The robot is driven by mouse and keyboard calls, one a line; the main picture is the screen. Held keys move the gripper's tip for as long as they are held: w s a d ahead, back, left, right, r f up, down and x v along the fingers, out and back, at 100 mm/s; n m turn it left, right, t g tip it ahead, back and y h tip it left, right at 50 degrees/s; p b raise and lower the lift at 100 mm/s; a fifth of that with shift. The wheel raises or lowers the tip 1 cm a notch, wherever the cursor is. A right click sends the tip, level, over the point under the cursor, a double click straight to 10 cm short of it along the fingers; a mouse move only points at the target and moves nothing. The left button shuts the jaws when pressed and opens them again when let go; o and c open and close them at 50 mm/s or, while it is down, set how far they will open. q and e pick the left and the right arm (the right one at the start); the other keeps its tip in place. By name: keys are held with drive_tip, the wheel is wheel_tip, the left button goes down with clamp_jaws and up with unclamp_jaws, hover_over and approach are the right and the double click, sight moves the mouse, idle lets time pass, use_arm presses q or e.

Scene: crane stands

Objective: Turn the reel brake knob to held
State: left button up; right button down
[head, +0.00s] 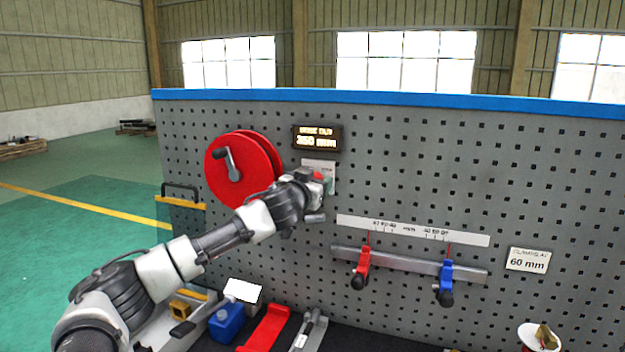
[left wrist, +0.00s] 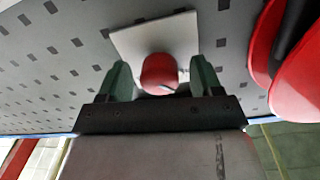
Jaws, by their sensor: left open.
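The reel brake knob is a red knob (left wrist: 158,72) on a pale plate (left wrist: 128,42), with a thin pointer at its side, in the left wrist view. In the head view the plate (head: 320,165) is mounted right of the red reel (head: 240,170), and the knob is largely hidden by my gripper. My left gripper (left wrist: 160,78) is open, with one green finger on each side of the knob; I cannot tell whether they touch it. It also shows in the head view (head: 322,178). My right gripper is not in view.
A lit display (head: 316,138) reading 350 mm hangs above the plate. A rail (head: 410,262) with a red clamp (head: 361,268) and a blue clamp (head: 446,280) is lower right. A blue container (head: 227,324) and a red part (head: 265,328) lie on the bench below.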

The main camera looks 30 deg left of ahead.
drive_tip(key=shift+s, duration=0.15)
use_arm(q)
drive_tip(key=c, duration=0.9)
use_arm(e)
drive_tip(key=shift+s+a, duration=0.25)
